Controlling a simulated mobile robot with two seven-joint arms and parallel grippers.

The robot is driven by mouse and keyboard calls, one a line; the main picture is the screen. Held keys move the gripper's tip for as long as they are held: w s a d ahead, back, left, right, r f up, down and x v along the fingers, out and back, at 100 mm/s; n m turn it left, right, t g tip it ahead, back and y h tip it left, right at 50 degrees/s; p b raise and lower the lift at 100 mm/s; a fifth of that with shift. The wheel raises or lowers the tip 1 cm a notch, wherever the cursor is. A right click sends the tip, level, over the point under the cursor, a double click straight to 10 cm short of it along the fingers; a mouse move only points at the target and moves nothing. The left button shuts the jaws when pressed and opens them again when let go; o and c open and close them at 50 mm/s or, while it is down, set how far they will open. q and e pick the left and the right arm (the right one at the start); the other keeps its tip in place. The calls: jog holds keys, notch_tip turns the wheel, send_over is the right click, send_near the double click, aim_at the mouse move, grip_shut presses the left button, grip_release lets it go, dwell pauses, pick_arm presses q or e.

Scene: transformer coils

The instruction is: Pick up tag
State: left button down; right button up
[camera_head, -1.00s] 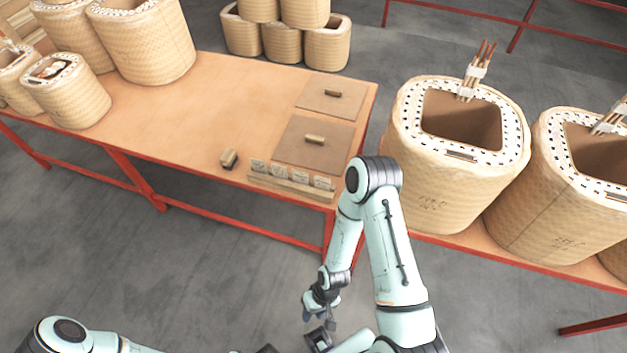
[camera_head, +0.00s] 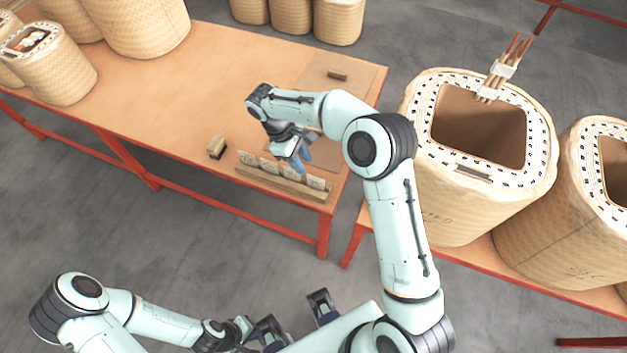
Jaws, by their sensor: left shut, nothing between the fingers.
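Several pale tags (camera_head: 248,159) stand in a row in a low wooden holder (camera_head: 275,186) at the table's front right. The rightmost tag (camera_head: 317,184) shows clear of my gripper. My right gripper (camera_head: 302,158) points down over the middle of the row, and its fingers overlap the tags in the picture. Whether it touches a tag or how far its fingers are apart I cannot tell. My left gripper (camera_head: 270,332) is shut and empty, low at the bottom of the view, away from the table.
A small wooden block (camera_head: 217,147) lies left of the holder. A flat lidded panel with a handle (camera_head: 338,75) lies behind my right arm. Large woven coils (camera_head: 478,200) stand on the right bench, and more coils (camera_head: 148,25) at the table's back left. The table's middle is clear.

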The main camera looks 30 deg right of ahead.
send_over(318, 182)
jog(key=w+a, duration=0.2)
notch_tip(318, 182, down, 5)
jog(key=shift+d+x, duration=0.15)
jog(key=shift+x, duration=1.35)
jog(key=shift+d+x, duration=0.15)
jog(key=shift+x, duration=1.3)
jog(key=shift+r, duration=0.1)
grip_shut()
